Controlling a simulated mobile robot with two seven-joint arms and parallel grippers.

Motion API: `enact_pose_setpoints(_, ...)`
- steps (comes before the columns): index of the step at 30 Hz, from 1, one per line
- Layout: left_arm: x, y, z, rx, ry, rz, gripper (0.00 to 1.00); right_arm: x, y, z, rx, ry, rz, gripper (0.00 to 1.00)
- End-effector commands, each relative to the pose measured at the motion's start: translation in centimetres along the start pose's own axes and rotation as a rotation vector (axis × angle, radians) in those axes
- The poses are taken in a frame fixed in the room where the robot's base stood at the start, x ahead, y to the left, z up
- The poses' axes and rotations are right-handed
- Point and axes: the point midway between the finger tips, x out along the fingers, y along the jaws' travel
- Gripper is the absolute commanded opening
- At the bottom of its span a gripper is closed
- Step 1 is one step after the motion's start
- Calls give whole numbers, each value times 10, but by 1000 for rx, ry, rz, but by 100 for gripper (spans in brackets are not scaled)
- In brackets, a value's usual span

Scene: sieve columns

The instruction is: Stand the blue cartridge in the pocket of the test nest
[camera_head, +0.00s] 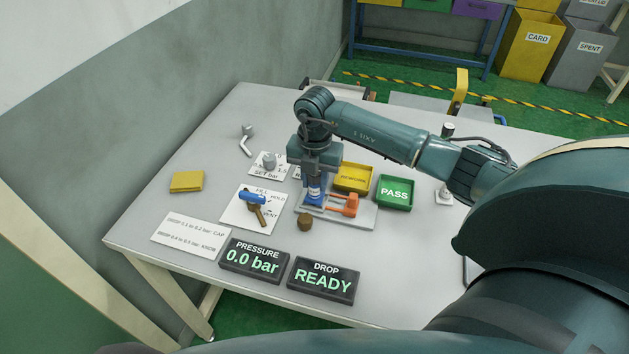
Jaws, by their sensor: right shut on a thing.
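The blue cartridge (314,188) is upright under my right gripper (315,178), which is shut on its upper part. The cartridge is at the left part of the test nest (356,217), a grey plate with an orange clamp (344,205) to the right of the cartridge. The pocket is hidden behind the cartridge and gripper, so I cannot tell whether the cartridge's foot is seated in it or just above it. My left gripper is not in view.
A blue-handled valve (253,198) and a brown knob (305,222) stand close by. Pressure (254,261) and drop (323,280) displays read 0.0 bar and READY. Yellow (353,177) and green PASS (395,193) trays are behind.

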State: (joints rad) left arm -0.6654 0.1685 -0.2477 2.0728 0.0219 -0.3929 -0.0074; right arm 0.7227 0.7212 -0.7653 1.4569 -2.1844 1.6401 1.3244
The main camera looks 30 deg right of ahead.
Motion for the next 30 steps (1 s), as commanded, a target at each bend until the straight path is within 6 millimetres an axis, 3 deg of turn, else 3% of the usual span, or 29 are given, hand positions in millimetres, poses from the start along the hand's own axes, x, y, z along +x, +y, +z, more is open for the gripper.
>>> enact_pose_setpoints(3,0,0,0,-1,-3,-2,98,11,0,0,-2,0,0,1)
enact_pose_setpoints(13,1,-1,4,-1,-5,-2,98,15,0,0,-2,-1,1,1)
enact_pose_setpoints(14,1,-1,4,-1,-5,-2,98,14,0,0,-2,-1,0,29)
enact_pose_setpoints(15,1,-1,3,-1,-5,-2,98,14,0,0,-2,-1,0,33)
enact_pose_setpoints(21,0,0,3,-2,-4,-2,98,14,0,0,-2,-1,0,49)
enact_pose_setpoints(30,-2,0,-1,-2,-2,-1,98,9,0,0,-2,-1,1,50)
